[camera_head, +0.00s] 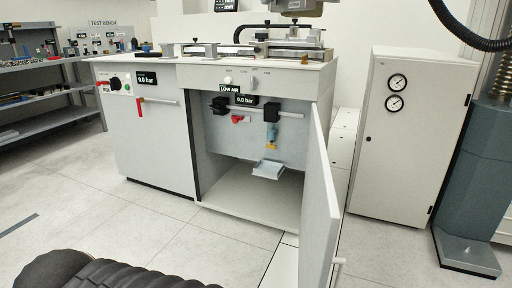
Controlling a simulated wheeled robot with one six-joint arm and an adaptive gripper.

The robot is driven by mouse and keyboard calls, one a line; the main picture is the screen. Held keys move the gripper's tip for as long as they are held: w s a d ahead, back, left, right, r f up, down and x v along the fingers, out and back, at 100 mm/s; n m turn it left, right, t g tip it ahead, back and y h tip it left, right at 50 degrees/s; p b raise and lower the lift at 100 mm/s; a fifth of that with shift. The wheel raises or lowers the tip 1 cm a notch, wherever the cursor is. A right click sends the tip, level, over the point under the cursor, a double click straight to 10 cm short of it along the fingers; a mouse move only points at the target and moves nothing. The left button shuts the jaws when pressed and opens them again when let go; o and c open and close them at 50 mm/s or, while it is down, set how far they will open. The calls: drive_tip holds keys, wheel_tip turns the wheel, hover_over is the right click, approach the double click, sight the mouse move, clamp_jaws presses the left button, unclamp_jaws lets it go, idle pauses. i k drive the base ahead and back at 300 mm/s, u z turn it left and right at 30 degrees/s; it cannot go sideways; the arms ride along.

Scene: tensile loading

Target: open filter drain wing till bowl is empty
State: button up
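The filter bowl (271,131) is a small bluish clear cylinder. It hangs under a black filter head (264,114) inside the open cabinet below the bench. The yellow drain wing (271,147) is at the bowl's lower end. Its exact turn and the liquid level in the bowl are too small to tell. A pale blue-white tray (268,170) lies under the bowl, apart from it. My gripper is not in view.
The cabinet door (319,200) stands open toward me on the right. A red handle (240,119) sits left of the bowl. Panels read 0.0 bar and LOW AIR (229,89). A grey cabinet with gauges (405,140) stands right. Floor (170,225) before the bench is clear.

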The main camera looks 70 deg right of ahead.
sight(270, 146)
drive_tip(key=i, duration=1.1)
drive_tip(key=z, duration=2.85)
drive_tip(key=i, duration=1)
drive_tip(key=z, duration=1.35)
